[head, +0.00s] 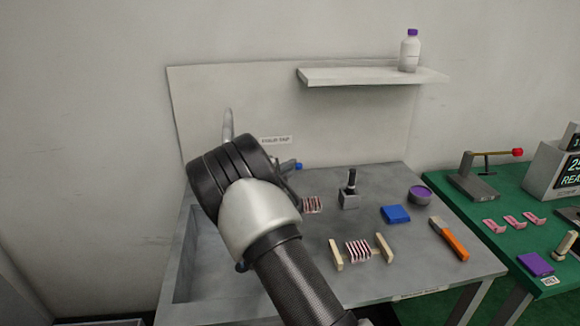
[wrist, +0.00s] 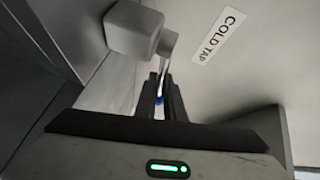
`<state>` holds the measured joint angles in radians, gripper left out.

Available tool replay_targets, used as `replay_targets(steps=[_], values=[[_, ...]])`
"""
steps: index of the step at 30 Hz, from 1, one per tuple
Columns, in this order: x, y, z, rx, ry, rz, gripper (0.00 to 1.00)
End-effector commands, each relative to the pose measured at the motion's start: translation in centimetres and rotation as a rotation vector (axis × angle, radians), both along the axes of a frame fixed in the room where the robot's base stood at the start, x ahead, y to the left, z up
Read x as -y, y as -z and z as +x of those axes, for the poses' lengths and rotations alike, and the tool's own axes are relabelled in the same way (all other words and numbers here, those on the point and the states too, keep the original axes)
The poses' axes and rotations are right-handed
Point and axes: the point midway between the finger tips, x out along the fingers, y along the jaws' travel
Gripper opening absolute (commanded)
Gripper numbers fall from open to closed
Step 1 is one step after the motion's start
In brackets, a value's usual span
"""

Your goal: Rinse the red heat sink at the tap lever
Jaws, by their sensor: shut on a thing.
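My gripper (wrist: 160,100) is shut on the tap lever (wrist: 168,48), at its blue tip, in the wrist view. In the head view my arm hides most of the gripper, and a blue end (head: 298,166) shows just right of it. The grey tap spout (head: 228,125) rises behind my wrist. A finned red-and-white block (head: 313,205) lies on the grey counter just right of my arm. A similar finned piece (head: 358,251) sits between two wooden supports nearer the front. I cannot tell which of them is the red heat sink.
The basin (head: 186,255) is at the left, partly hidden by my arm. The counter also holds a small upright lever (head: 350,187), a blue block (head: 395,214), a purple-topped tin (head: 420,195) and an orange-handled tool (head: 450,240). A shelf (head: 365,76) overhangs the back. A green table (head: 500,205) adjoins right.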

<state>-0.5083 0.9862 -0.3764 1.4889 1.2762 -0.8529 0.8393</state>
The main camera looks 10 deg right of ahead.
Motion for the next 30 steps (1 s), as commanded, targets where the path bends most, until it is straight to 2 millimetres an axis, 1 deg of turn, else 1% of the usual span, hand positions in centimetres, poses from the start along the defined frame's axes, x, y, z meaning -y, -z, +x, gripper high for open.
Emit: replay_targets(steps=[10, 11, 13, 14, 24, 26, 30], values=[[0.0, -0.1, -0.1, 0.001, 0.014, 0.0, 0.0], [0.0, -0.1, -0.1, 0.001, 0.013, 0.001, 0.14], [0.0, -0.1, -0.1, 0.001, 0.013, 0.0, 0.26], [0.0, -0.1, -0.1, 0.001, 0.013, 0.0, 0.28], [-0.2, -0.1, -0.3, -0.002, 0.012, 0.001, 0.28], [-0.6, -0.1, -0.7, -0.002, 0.012, 0.001, 0.28], [-2.1, -0.5, -2.6, -0.003, 0.01, 0.001, 0.28]])
